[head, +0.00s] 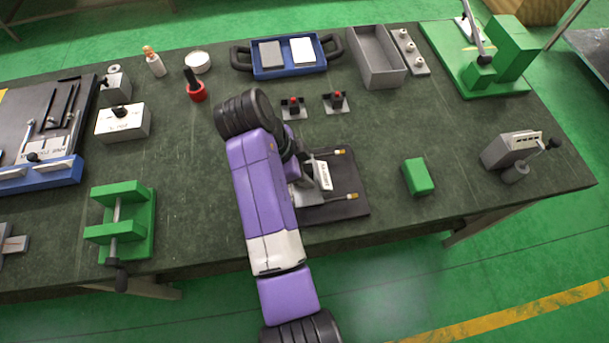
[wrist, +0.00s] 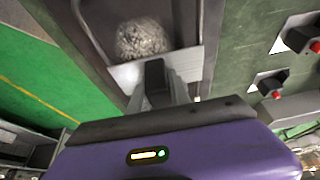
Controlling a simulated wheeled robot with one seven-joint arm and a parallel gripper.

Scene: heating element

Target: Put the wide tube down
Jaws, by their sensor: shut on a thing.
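My gripper (wrist: 163,88) is shut at the lower middle of the wrist view, with a dark fingertip against a pale grey piece (wrist: 190,62). I take this piece to be the wide tube, but its outline is not clear. A round, speckled grey patch (wrist: 142,38) shows just beyond the fingertip; I cannot tell whether it is part of the tube. In the head view my purple arm covers most of the jaws, which are over the left part of a dark mat (head: 347,179). The gap between the held thing and the surface is hidden.
Two thin rods with brass ends (head: 352,197) lie on the mat. Two small red-knobbed blocks (head: 335,102) stand behind it. A green block (head: 418,177) is to the right, and a green clamp (head: 125,222) to the left. The table (head: 390,130) has bare room right of the mat.

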